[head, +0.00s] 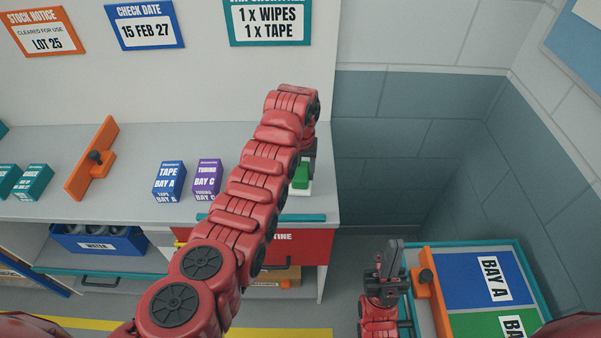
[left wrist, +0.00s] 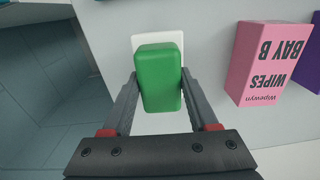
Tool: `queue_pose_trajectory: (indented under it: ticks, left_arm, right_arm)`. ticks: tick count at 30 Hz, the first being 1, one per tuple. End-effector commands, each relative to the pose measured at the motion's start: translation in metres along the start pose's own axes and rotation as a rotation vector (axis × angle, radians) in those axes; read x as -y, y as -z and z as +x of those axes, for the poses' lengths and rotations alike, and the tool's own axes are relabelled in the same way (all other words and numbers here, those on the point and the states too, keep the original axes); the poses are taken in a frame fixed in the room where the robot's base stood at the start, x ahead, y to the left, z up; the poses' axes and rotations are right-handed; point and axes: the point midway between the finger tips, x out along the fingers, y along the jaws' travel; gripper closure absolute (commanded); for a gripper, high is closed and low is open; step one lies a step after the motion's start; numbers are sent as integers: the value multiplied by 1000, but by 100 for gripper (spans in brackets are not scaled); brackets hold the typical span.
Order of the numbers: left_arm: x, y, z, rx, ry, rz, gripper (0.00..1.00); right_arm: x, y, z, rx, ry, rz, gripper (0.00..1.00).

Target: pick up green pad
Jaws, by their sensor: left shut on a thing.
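The green pad (left wrist: 160,78) is a rounded green block, seen between the two fingers of my left gripper (left wrist: 159,84) in the left wrist view. The fingers are shut on its sides. A white square (left wrist: 158,41) shows behind the pad. In the head view the green pad (head: 301,176) shows at the right end of the counter, just beside my left arm, and the left gripper is mostly hidden by that arm. My right gripper (head: 388,258) points upward at the lower right, away from the pad; its finger gap is unclear.
A pink wipes box (left wrist: 268,65) stands close to the left gripper. A blue tape box (head: 169,181) and purple tubing box (head: 207,179) stand on the counter (head: 120,212). An orange handled bar (head: 93,160) is further left. A tray (head: 520,272) with Bay A panels is lower right.

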Motion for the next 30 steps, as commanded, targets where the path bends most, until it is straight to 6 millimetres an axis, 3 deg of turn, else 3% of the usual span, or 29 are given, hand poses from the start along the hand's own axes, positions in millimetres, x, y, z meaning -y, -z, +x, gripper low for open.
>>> queue_pose_trajectory:
  ticks: [1,10,12,18,22,30]
  left_arm:
    - [-1,-5,-10,0,0,1,99]
    - [-4,-48,-15,0,-4,-3,99]
    - [-5,-62,-23,2,-2,-2,99]
    - [-10,-106,-25,5,-6,-4,99]
    - [-12,-129,-20,5,-7,-7,99]
    - [-15,-148,-15,-1,-4,-1,99]
  right_arm:
    - [-1,3,19,-1,0,0,100]
    - [-3,11,68,-1,0,0,100]
    - [-5,16,94,-1,0,0,100]
    - [-7,24,141,-1,0,0,100]
    - [-7,25,148,0,0,0,100]
    - [-7,24,141,0,0,0,100]
